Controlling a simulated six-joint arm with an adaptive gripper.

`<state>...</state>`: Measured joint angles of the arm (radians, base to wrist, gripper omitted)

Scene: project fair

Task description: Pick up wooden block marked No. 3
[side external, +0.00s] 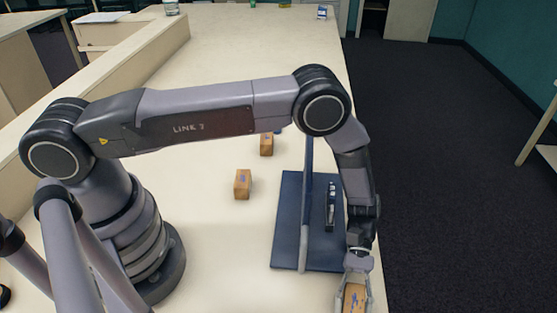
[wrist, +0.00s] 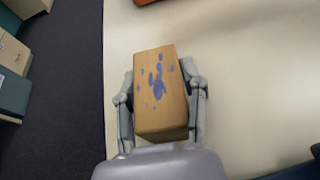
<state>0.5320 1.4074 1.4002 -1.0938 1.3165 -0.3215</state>
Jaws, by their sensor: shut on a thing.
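A wooden block with a blue mark (wrist: 160,95) sits between the two fingers of my gripper (wrist: 160,100) in the wrist view. The fingers touch it on both sides. The blue mark on its face is smeared, and I cannot read a number. In the side view the same block (side external: 354,298) is at the bottom right, by the table's right edge, with my gripper (side external: 354,285) around it. I cannot tell whether it touches the table. Two other wooden blocks with blue marks, a nearer one (side external: 243,184) and a farther one (side external: 266,144), stand left of the dark blue stand.
A dark blue stand (side external: 288,225) with an upright panel is just left of my forearm. The table (side external: 225,245) is clear around the two loose blocks. Small items, including a phone-like object (side external: 322,12), lie at the far end. Dark floor (side external: 440,160) lies beyond the right edge.

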